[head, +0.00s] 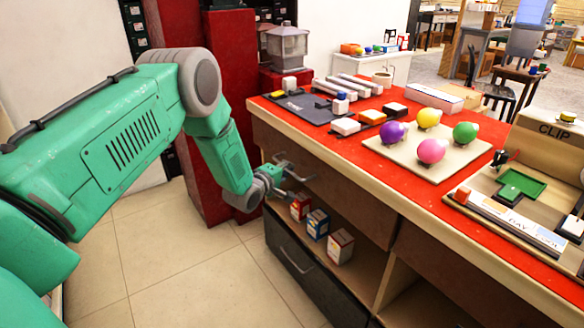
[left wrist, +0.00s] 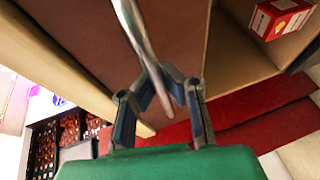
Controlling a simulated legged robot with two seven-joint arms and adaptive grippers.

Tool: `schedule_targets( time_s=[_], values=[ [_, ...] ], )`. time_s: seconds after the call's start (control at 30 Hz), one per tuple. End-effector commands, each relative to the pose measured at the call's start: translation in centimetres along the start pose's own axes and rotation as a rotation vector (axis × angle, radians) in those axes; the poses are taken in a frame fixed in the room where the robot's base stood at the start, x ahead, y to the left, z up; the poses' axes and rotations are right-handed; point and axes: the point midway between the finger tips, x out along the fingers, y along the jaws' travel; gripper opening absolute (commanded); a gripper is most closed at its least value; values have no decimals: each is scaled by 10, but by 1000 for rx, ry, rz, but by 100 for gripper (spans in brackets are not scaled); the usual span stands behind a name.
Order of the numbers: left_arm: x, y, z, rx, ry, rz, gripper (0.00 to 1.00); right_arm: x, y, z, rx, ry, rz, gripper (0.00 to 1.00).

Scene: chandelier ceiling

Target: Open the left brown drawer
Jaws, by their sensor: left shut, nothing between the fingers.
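The left brown drawer (head: 345,201) is under the red tabletop at the counter's left end. Its front looks flush with the counter in the head view. Its metal bar handle (left wrist: 138,32) shows in the left wrist view, running from the top edge down toward my fingers. My left gripper (head: 286,172) is at the drawer front, close to the handle; it also shows in the left wrist view (left wrist: 165,92). It is shut with nothing held. The handle overlaps the fingers in the picture, and I cannot tell whether they touch. My right gripper is not in view.
Below the drawer is an open shelf with small boxes (head: 340,246), and under it a dark drawer (head: 308,270) with its own handle. The red tabletop (head: 385,165) carries colored balls on a board and other items. Tiled floor (head: 200,280) lies in front. A red column (head: 235,70) stands behind my arm.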

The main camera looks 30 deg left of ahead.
Motion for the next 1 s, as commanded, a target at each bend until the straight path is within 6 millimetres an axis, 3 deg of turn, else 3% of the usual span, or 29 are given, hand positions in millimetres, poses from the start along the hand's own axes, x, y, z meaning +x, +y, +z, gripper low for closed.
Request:
schedule_targets(
  time_s=[0.03,0.27,0.6,0.87,0.9,1.0],
  values=[
    [-7,1,-13,-2,19,0,0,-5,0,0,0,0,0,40],
    [-50,-7,-32,-3,21,0,0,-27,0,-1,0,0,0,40],
    [-134,-25,-66,0,24,4,0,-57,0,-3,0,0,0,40],
    [-188,-38,-88,3,23,7,0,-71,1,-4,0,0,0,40],
    [-191,-39,-88,4,20,9,2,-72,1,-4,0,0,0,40],
    [-188,-40,-85,5,15,10,30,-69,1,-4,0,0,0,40]
  ],
)
